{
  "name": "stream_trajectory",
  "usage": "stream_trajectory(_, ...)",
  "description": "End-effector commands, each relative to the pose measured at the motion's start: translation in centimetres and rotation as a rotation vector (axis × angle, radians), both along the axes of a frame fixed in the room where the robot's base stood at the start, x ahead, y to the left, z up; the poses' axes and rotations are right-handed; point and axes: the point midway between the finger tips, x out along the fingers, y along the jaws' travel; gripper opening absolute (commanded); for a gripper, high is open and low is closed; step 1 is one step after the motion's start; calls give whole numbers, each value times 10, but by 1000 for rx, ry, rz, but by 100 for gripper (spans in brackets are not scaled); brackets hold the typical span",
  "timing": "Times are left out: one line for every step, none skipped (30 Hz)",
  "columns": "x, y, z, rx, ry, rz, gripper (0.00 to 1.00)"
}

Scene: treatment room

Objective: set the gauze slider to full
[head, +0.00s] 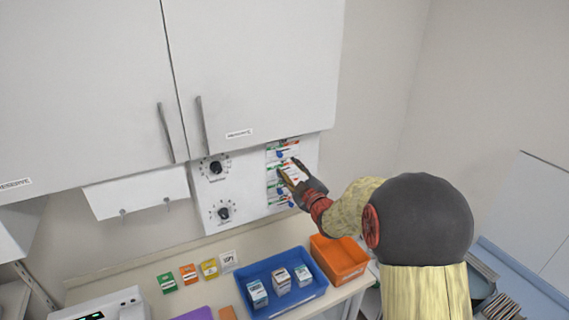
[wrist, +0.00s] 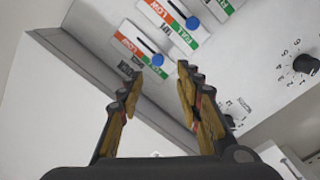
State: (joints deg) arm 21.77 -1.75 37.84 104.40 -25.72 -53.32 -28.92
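The slider panel (head: 281,150) is on the right part of the white front under the wall cabinet, with several sliders on red, white and green LOW–FULL strips. In the wrist view, one blue slider knob (wrist: 157,60) shows beyond my fingertips, between LOW and FULL. A second blue knob (wrist: 193,22) is on a neighbouring strip above it. The name labels are too small to read, so I cannot tell which is gauze. My gripper (wrist: 160,81) is open and empty; it also shows at the panel in the head view (head: 289,167).
Two black dials (head: 215,167) (head: 224,212) are left of the sliders. Below on the counter are a blue tray (head: 262,269) with small boxes, an orange bin (head: 340,259) and several coloured packets (head: 189,274). The cabinet doors (head: 255,70) hang above.

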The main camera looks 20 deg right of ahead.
Motion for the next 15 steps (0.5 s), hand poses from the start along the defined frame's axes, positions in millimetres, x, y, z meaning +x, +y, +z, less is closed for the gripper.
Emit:
stream_trajectory(-9, 0, 1, 0, -1, -1, 35)
stream_trajectory(-13, 0, 1, 0, -1, -1, 35)
stream_trajectory(-18, 0, 1, 0, -2, -1, 35)
stream_trajectory(-22, 0, 1, 0, -1, 0, 35)
stream_trajectory(-25, 1, 1, 0, -1, 0, 35)
stream_trajectory(-29, 1, 0, 0, -1, 1, 35)
stream_trajectory(-31, 1, 0, 0, 0, 0, 35)
stream_trajectory(-32, 1, 0, 0, 0, 0, 35)
stream_trajectory(-34, 1, 0, 0, 0, 0, 35)
stream_trajectory(-35, 1, 0, 0, 0, 0, 35)
stream_trajectory(-36, 1, 0, 0, 0, 0, 35)
stream_trajectory(-37, 1, 0, 0, 0, 0, 35)
stream_trajectory(-37, 1, 0, 0, 1, 1, 35)
stream_trajectory(-37, 1, 0, 0, 1, 1, 35)
stream_trajectory(-37, 1, 0, 0, 1, 1, 35)
